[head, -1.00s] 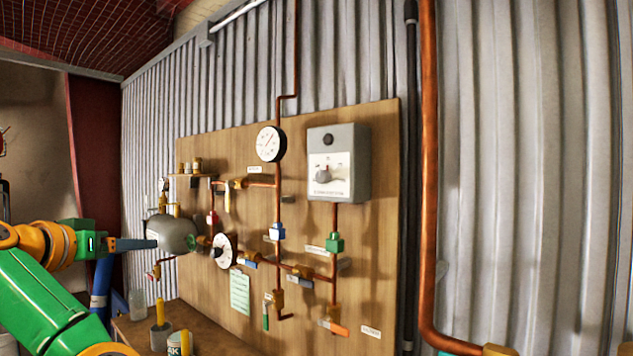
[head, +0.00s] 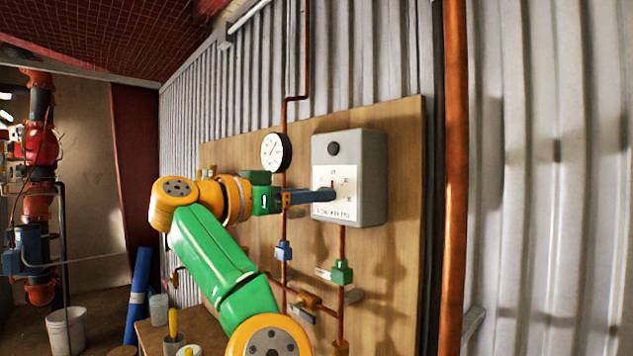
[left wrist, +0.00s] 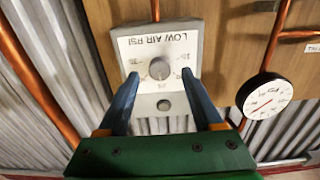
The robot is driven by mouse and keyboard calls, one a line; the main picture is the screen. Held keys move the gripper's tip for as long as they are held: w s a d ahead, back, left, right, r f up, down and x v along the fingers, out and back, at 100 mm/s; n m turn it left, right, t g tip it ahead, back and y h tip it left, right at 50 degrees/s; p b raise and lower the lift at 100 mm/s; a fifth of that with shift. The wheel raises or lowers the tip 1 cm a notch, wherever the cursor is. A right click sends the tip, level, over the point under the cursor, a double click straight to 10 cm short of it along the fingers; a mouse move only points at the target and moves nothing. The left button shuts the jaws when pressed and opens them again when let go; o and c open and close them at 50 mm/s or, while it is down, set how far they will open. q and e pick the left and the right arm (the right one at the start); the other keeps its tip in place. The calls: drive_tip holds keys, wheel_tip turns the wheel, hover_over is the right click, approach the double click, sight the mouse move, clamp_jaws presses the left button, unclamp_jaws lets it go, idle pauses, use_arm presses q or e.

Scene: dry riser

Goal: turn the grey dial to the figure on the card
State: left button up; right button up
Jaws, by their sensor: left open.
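The grey dial (left wrist: 159,68) sits on the white face plate (left wrist: 186,48) of a grey box (head: 372,180). The plate reads LOW AIR PSI and shows upside down in the left wrist view. My left gripper (left wrist: 159,76) is open, with its blue fingers on either side of the dial in that picture. A gap shows between each finger and the dial; whether the tips touch the plate I cannot tell. In the head view my left gripper (head: 331,195) is in front of the plate and hides most of the dial. No card can be made out now. My right gripper is not in view.
A round white gauge (head: 273,152) is on the wooden board (head: 395,260) left of the box. Copper pipes run below, with a green valve (head: 342,271) and a blue valve (head: 284,250). A thick copper pipe (head: 453,180) stands to the right.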

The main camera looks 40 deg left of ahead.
use_arm(q)
drive_tip(key=w, duration=0.2)
drive_tip(key=shift+w+d+f, duration=0.15)
drive_tip(key=shift+w+f, duration=0.15)
drive_tip(key=shift+w, duration=0.1)
drive_tip(key=shift+s+r, duration=0.1)
drive_tip(key=shift+s, duration=0.15)
clamp_jaws()
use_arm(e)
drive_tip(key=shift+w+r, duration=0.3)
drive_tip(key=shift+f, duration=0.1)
use_arm(q)
drive_tip(key=n+b, duration=0.2)
drive_tip(key=n, duration=1.7)
drive_tip(key=shift+r+n, duration=0.15)
drive_tip(key=shift+n, duration=0.15)
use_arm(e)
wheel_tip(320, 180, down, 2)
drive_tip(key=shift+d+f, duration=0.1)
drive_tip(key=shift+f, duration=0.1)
use_arm(q)
drive_tip(key=shift+n+b, duration=0.3)
